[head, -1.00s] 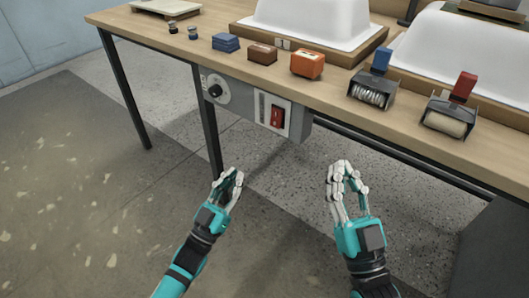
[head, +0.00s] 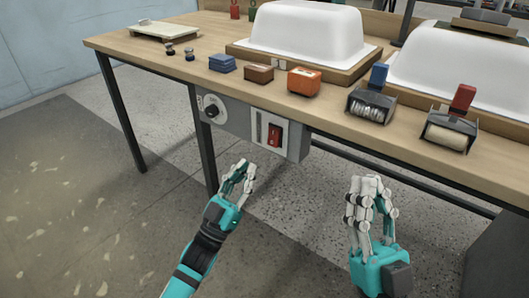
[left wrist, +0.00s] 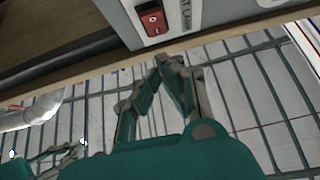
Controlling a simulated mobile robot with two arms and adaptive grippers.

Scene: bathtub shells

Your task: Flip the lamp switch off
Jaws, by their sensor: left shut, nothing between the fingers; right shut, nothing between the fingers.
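The lamp switch (head: 274,135) is a red rocker on a pale plate, set in a grey control box (head: 240,125) under the table's front edge. It also shows at the top of the left wrist view (left wrist: 153,19). My left gripper (head: 246,168) is shut and empty, below and a little left of the switch, apart from it. In the left wrist view its fingertips (left wrist: 172,62) are near the lower edge of the box. My right gripper (head: 370,185) is shut and empty, to the right of the switch and lower, in front of the table.
A round dial (head: 211,108) sits on the box's left part. The wooden table (head: 150,68) carries white tub shells (head: 305,28), blue, brown and orange blocks and two dispensers (head: 452,128). A table leg (head: 203,140) stands left of my left gripper. The floor in front is clear.

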